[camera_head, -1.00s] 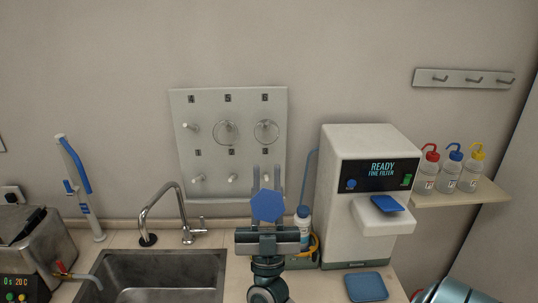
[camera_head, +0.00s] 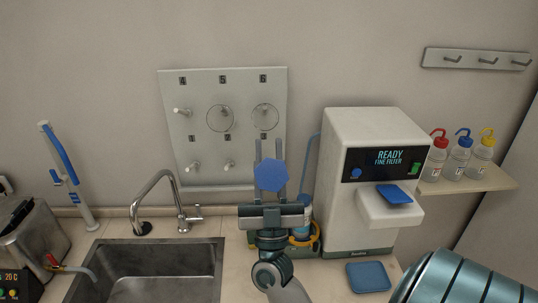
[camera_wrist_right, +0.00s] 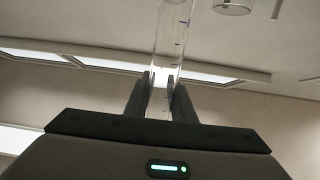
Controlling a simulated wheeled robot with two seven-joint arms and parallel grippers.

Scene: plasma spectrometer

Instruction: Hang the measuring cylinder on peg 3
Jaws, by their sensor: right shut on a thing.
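My right gripper (camera_head: 271,152) is shut on the clear measuring cylinder (camera_wrist_right: 170,45), which has blue marks and stands between the fingers in the wrist view. In the head view the cylinder's blue hexagonal base (camera_head: 271,176) faces me, in front of the lower right of the grey peg board (camera_head: 207,149). Peg 1 (camera_head: 193,166) and peg 2 (camera_head: 229,165) are bare. I cannot tell how far the cylinder is from the board. My left gripper is not in view.
Peg 4 (camera_head: 183,112) is bare. Round glass pieces hang on peg 5 (camera_head: 220,118) and peg 6 (camera_head: 265,117). The fine filter machine (camera_head: 340,205) stands right of the gripper, with a bottle (camera_head: 304,215) beside it. A tap (camera_head: 160,190) and sink (camera_head: 150,270) are at left.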

